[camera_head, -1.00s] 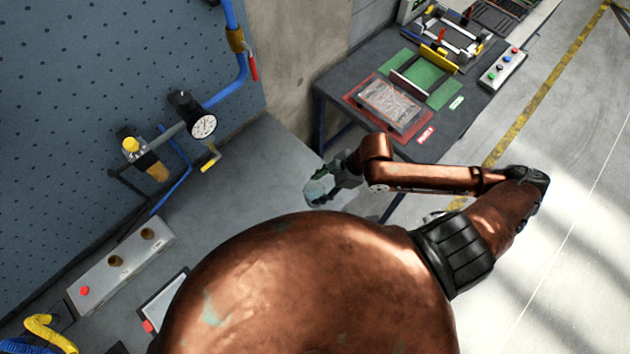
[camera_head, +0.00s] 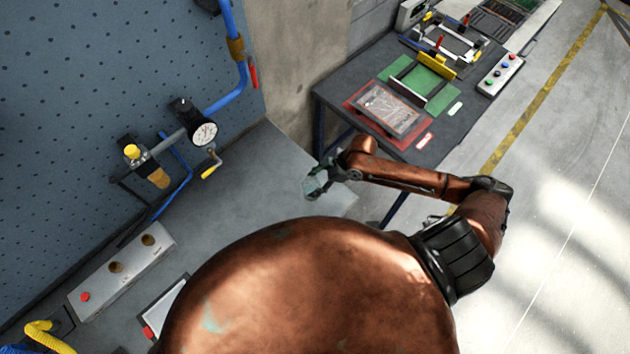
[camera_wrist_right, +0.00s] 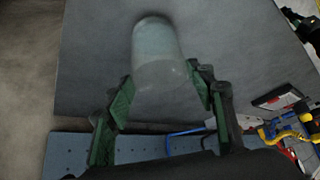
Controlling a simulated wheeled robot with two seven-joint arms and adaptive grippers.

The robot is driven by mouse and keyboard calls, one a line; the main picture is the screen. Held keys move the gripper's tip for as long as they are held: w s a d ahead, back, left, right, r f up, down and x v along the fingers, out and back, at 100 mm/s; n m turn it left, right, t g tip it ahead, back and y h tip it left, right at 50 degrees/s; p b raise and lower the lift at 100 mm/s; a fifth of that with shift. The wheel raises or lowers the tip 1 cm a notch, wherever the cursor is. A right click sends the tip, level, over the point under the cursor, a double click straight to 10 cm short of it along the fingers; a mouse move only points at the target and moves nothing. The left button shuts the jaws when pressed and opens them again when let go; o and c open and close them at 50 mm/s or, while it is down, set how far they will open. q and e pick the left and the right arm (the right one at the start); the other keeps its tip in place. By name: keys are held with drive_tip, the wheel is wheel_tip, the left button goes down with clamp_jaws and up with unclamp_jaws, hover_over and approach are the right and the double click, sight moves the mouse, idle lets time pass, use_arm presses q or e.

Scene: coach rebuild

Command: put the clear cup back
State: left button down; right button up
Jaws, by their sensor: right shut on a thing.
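The clear cup (camera_wrist_right: 158,58) is a translucent, pale greenish cup. In the right wrist view it sits between the two green-padded fingers of my right gripper (camera_wrist_right: 163,92), which is shut on it. In the head view my right gripper (camera_head: 328,181) holds the cup (camera_head: 316,184) over the grey surface beside the dark workbench. The cup is small there and partly covered by the fingers. My left gripper is not in view.
The dark workbench (camera_head: 440,140) carries a red-edged tray (camera_head: 388,108), a green mat (camera_head: 440,100) and a button box (camera_head: 501,74). A blue pegboard wall (camera_head: 90,110) with a gauge (camera_head: 204,132) and pipes stands left. A grey box (camera_head: 122,267) with holes lies below it.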

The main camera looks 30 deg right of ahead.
drive_tip(key=shift+f, duration=0.2)
drive_tip(key=o, duration=1.3)
drive_tip(key=shift+r, duration=0.15)
